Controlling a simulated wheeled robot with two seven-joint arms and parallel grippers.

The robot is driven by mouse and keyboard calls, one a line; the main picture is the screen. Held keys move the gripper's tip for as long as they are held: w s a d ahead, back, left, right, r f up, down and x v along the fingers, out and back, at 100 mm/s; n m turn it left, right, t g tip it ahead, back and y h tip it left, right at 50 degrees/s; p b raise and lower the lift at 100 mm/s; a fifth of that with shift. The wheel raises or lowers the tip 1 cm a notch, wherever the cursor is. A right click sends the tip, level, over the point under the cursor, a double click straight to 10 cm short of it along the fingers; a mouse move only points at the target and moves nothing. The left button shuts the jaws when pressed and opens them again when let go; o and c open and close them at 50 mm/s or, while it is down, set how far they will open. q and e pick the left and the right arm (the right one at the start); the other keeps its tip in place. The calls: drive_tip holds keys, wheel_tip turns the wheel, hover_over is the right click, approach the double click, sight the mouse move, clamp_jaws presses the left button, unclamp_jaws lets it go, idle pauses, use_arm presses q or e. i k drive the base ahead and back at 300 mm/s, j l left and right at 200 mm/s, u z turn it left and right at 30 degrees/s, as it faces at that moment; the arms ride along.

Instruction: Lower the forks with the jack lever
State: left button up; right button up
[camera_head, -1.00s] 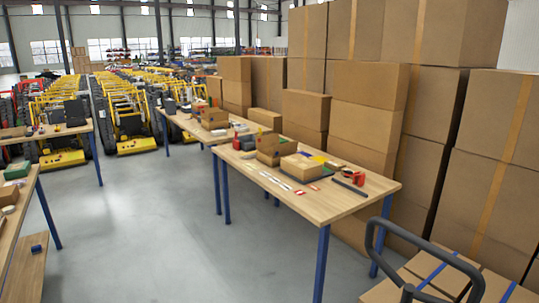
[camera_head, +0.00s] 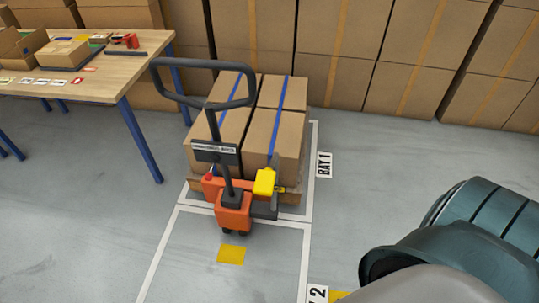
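An orange pallet jack (camera_head: 233,212) stands in the middle of the camera_head view, at the near end of a loaded pallet. Its dark handle (camera_head: 203,102) rises from the body as a loop, with a labelled plate (camera_head: 215,152) below it. A yellow part (camera_head: 264,181) sits at the right of the body, and a small red knob (camera_head: 208,178) at the left. I cannot tell which part is the lever. Brown boxes (camera_head: 272,135) with blue straps stand on the wooden pallet (camera_head: 291,196). The forks are hidden beneath the load. Neither of my grippers is in view.
A wooden table (camera_head: 98,88) with blue legs stands at the left, holding boxes and small items. Stacked cartons (camera_head: 425,50) line the back. White floor lines, a BAY 1 sign (camera_head: 324,165) and a yellow floor patch (camera_head: 231,254) surround the jack. Grey floor nearby is clear.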

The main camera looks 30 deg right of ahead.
sight(208, 177)
drive_tip(key=k+j+z, duration=0.25)
drive_tip(key=z, duration=0.25)
drive_tip(key=k+j+z, duration=0.2)
drive_tip(key=z, duration=0.25)
